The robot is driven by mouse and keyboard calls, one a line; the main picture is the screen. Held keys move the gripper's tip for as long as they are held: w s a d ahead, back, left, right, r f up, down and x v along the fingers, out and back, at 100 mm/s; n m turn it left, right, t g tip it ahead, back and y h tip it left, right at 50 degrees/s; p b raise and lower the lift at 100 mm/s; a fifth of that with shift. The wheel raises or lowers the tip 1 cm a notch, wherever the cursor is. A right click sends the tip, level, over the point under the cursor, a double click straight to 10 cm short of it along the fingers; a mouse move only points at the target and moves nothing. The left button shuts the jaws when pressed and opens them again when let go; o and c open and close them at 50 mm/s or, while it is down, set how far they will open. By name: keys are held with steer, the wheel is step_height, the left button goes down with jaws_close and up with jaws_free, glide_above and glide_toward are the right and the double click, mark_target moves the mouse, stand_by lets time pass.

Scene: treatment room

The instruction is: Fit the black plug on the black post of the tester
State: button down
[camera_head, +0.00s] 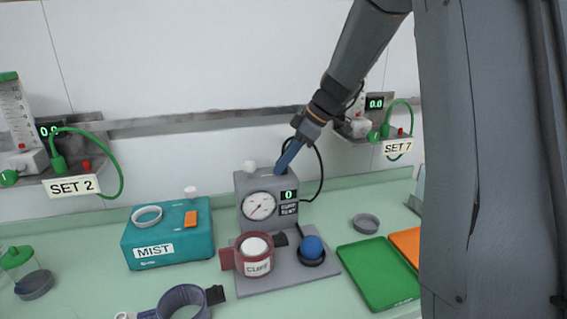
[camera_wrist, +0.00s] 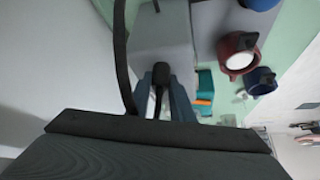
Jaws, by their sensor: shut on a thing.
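The tester (camera_head: 246,188) is a grey box with a round gauge, a small green display and a white knob on top, standing on a grey base. My gripper (camera_head: 282,168) reaches down at an angle to the right part of its top. In the wrist view its fingers (camera_wrist: 165,95) are shut on the black plug (camera_wrist: 160,73), with the tester's grey body (camera_wrist: 165,35) beyond. A black cable (camera_head: 321,170) loops down behind the tester's right side. The black post cannot be made out. Whether the plug touches it cannot be told.
A red cuff (camera_head: 257,268) and a blue ball (camera_head: 312,246) are on the base in front. A teal MIST box (camera_head: 170,240) stands left, a blue cuff (camera_head: 183,298) lies in front, and a green tray (camera_head: 375,272) lies right. A wall rail (camera_head: 220,125) runs behind.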

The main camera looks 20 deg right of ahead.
stand_by(0.3)
steer(key=c, duration=1.5)
jaws_free()
steer(key=shift+r+p, duration=1.4)
steer(key=shift+r, duration=2.15)
